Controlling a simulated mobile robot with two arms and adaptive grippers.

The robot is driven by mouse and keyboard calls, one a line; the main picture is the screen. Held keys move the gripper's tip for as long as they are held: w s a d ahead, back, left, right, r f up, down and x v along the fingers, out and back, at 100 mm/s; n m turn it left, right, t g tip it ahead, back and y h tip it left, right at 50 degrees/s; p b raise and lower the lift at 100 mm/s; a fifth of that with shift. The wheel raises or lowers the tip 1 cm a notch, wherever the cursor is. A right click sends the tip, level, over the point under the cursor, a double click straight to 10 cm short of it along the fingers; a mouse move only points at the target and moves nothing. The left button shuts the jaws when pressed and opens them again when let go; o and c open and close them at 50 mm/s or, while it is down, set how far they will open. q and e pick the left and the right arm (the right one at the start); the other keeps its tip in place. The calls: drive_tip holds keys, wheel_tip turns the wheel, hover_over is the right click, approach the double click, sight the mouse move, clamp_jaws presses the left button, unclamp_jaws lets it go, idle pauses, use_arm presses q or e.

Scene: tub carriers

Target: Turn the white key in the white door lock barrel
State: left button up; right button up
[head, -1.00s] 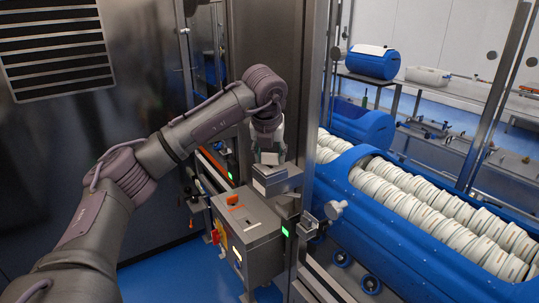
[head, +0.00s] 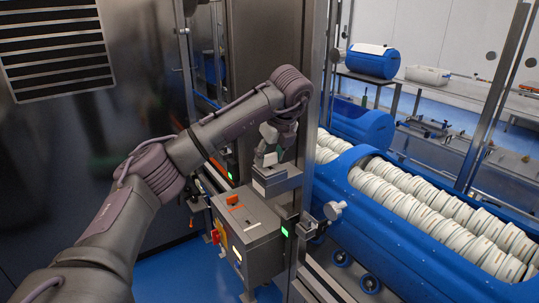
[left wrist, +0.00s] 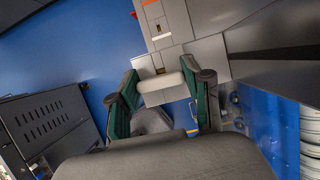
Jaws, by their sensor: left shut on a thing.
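My left gripper (head: 266,158) is over the top of the small grey lock housing (head: 278,183) on the steel post, leaning down to the left. In the left wrist view, its two green-sided fingers (left wrist: 159,76) are shut on the white key (left wrist: 160,83), a pale piece spanning between the fingertips. The grey housing (left wrist: 178,58) lies just beyond it. I cannot make out the white lock barrel apart from the key. How far the key is turned is also unclear. My right gripper is in neither view.
A grey control box (head: 247,232) with a red-and-yellow switch (head: 216,236) stands below the housing. A steel post (head: 312,100) rises close to the right of my wrist. A blue tub (head: 400,225) full of white rings stands at right. Blue floor is clear at lower left.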

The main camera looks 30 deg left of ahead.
use_arm(q)
drive_tip(key=shift+n+g+p, duration=0.3)
drive_tip(key=shift+n+p, duration=0.05)
drive_tip(key=shift+n, duration=0.25)
drive_tip(key=shift+n+g+p, duration=0.3)
drive_tip(key=shift+n+p, duration=0.7)
drive_tip(key=shift+p, duration=0.15)
drive_tip(key=shift+f, duration=0.1)
drive_tip(key=shift+m+b, duration=0.3)
drive_tip(key=shift+m, duration=0.2)
drive_tip(key=shift+m+t, duration=0.4)
drive_tip(key=o, duration=1.3)
